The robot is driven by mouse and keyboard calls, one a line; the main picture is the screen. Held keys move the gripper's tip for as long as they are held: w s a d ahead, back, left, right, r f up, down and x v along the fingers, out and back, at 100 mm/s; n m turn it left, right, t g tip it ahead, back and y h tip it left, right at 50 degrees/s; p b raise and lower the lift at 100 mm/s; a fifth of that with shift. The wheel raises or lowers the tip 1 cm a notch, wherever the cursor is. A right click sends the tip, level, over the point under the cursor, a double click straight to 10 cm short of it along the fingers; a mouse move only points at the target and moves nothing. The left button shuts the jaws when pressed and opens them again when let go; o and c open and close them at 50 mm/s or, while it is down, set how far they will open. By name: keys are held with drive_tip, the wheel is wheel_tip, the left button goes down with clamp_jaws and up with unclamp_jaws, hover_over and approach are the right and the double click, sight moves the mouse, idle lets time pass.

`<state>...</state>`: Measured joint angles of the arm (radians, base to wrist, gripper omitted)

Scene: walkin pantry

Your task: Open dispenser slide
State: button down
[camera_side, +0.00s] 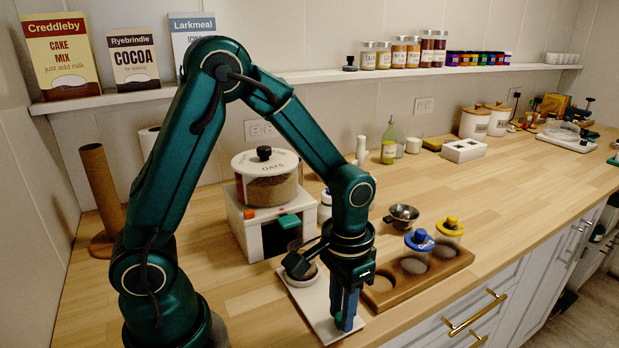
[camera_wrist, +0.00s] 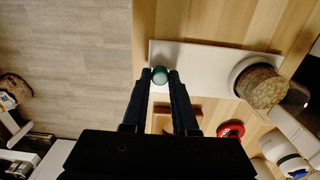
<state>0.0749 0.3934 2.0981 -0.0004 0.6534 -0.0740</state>
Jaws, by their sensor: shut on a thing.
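The dispenser (camera_side: 262,225) is a white box with a clear lidded drum marked OATS on top. A green slide tab (camera_side: 289,222) sticks out at its front above a dark opening. My gripper (camera_side: 347,318) points down over the near end of a white board (camera_side: 300,296), in front of and to the right of the dispenser and apart from the tab. In the wrist view my gripper (camera_wrist: 160,78) is shut on a small round green thing (camera_wrist: 159,75); what it belongs to is unclear. A cup with brown contents (camera_wrist: 262,85) sits on the board's other end.
A cardboard tube (camera_side: 98,190) stands at left.

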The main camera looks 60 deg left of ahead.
drive_tip(key=shift+w+d, duration=0.1)
drive_tip(key=shift+d, duration=0.55)
drive_tip(key=c, duration=1)
unclamp_jaws()
drive_tip(key=shift+r, duration=0.15)
drive_tip(key=shift+r, duration=2.45)
